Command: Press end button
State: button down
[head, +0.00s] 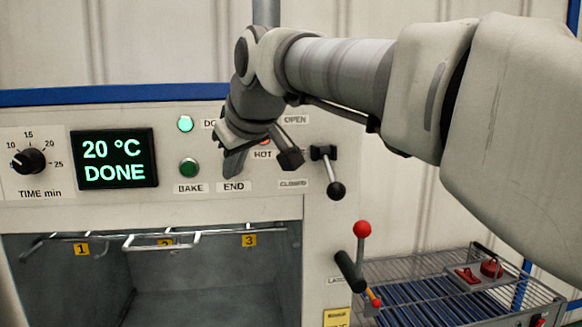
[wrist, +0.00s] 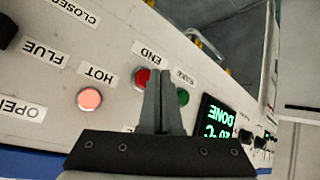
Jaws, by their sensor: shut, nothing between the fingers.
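The END button (wrist: 141,77) is a red round button on the white panel, beside its END label, in the wrist view. My gripper (wrist: 163,72) is shut and empty, its fingers pointing at the panel right beside the button and partly overlapping it. I cannot tell whether the fingertips touch the panel or the button. In the head view my gripper (head: 234,164) is in front of the panel just above the END label (head: 233,186) and hides the button. The display (head: 114,158) reads 20 °C DONE.
The green BAKE button (head: 189,168) is close left of my gripper. A lit green lamp (head: 185,123) is above it. The lit red HOT lamp (wrist: 89,99) and a black-knobbed lever (head: 335,188) are nearby. Below, hooks (head: 160,240) hang in an open chamber. A red-knobbed lever (head: 362,229) stands lower right.

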jog(key=shift+w, duration=0.2)
dwell(0.6)
jog(key=shift+w+a+p, duration=0.15)
jog(key=shift+w+p, duration=0.1)
jog(key=shift+p, duration=0.05)
jog(key=shift+w+p, duration=0.3)
jog(key=shift+w, duration=0.15)
dwell(0.5)
jog(key=shift+s, duration=0.15)
dwell(0.3)
jog(key=shift+s+b, duration=0.5)
jog(key=shift+s, duration=0.25)
jog(key=s+b, duration=0.1)
jog(key=s, duration=0.1)
jog(key=s+d+b, duration=0.1)
jog(key=s, duration=0.1)
jog(key=shift+s+d, duration=0.2)
jog(key=shift+s, duration=0.2)
